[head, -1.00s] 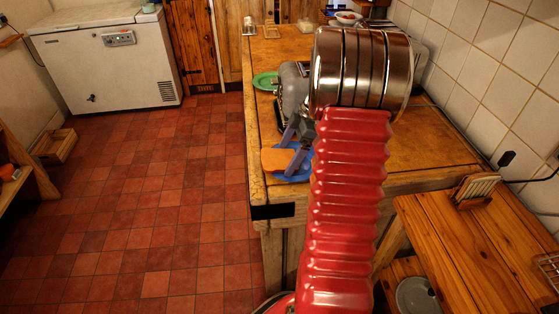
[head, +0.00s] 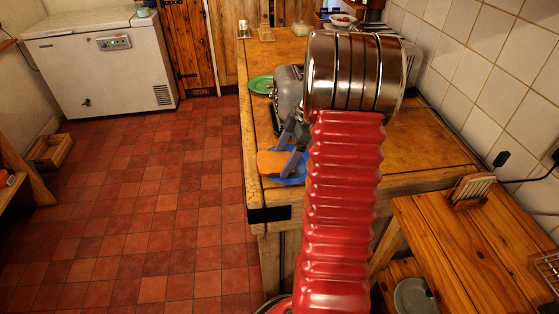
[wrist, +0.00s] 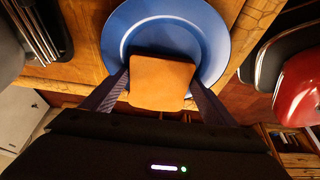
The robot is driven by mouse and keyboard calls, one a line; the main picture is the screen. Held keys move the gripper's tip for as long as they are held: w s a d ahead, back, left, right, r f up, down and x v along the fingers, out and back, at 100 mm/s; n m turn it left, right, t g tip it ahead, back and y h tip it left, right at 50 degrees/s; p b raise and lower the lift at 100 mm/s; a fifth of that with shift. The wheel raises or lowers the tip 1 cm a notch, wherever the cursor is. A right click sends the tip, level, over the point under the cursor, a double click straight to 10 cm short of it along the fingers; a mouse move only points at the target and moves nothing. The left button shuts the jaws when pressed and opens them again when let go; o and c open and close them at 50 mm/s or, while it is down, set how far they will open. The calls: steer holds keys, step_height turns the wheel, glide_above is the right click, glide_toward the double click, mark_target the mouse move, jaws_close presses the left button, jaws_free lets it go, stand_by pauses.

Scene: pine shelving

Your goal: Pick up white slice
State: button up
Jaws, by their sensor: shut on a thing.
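The slice (head: 272,163) looks tan-orange and flat with rounded corners, not white, in this light. It also shows in the wrist view (wrist: 160,82), held by opposite edges between the two fingers. My gripper (wrist: 160,92) is shut on it, and in the head view my gripper (head: 289,158) is partly hidden by my arm. A blue plate (wrist: 213,42) lies behind the slice in the wrist view, and the slice overlaps its near rim. In the head view the plate (head: 298,178) is mostly covered. The height of the slice above the plate is hard to tell.
A grey toaster (head: 289,88) stands on the worktop (head: 420,150) just beyond my gripper. A green plate (head: 260,84) lies to its left. A toast rack (head: 470,190) stands on the lower wooden table at right. The tiled floor (head: 150,220) at left is open.

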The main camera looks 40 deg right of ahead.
step_height(320, 180, up, 10)
steer(key=shift+f, duration=0.15)
stand_by(0.4)
stand_by(0.5)
glide_above(284, 162)
steer(key=shift+f, duration=2.5)
steer(key=shift+f, duration=0.1)
steer(key=shift+f, duration=2.25)
steer(key=o, duration=1.1)
steer(key=shift+o, duration=0.2)
